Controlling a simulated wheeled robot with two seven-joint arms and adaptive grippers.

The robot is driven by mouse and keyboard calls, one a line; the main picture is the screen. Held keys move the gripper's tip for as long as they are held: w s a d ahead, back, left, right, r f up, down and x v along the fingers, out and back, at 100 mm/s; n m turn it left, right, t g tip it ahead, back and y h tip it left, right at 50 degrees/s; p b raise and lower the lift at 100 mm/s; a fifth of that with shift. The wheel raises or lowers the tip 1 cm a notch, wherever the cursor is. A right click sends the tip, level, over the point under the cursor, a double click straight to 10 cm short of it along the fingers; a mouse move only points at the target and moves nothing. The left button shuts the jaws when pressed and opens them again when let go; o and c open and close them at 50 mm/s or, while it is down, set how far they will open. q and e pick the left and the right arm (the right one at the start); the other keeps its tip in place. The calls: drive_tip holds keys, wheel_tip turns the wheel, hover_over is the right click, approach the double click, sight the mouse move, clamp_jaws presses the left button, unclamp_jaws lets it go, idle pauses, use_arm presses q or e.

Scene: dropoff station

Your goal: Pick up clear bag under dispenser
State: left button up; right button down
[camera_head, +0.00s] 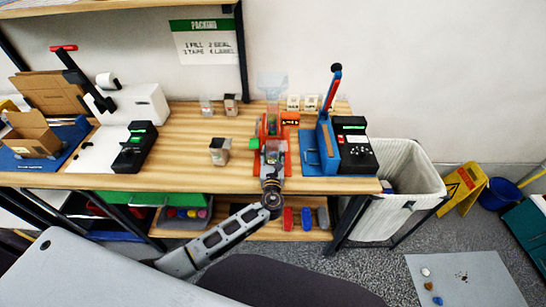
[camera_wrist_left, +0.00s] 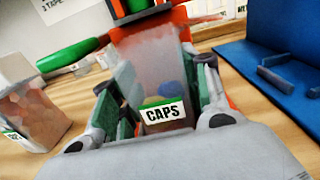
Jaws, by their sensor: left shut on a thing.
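The orange-red dispenser (camera_head: 262,128) with a clear hopper on top stands on the wooden bench (camera_head: 185,125). A clear bag with a white and green "CAPS" label (camera_wrist_left: 150,65) is under the dispenser in the left wrist view, with something blue and green low inside it. My left gripper (camera_wrist_left: 163,100) is shut on this bag, one finger on each side; it also shows in the head view (camera_head: 271,172), in front of the dispenser. In the head view the bag is mostly hidden by the gripper. My right gripper is not in view.
Another filled bag (camera_head: 219,154) stands left of the dispenser.

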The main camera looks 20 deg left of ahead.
sight(272, 153)
use_arm(q)
drive_tip(key=shift+c, duration=0.8)
drive_tip(key=shift+r, duration=0.1)
drive_tip(key=shift+r, duration=1.75)
drive_tip(key=b+v, duration=0.2)
drive_tip(key=v, duration=1.6)
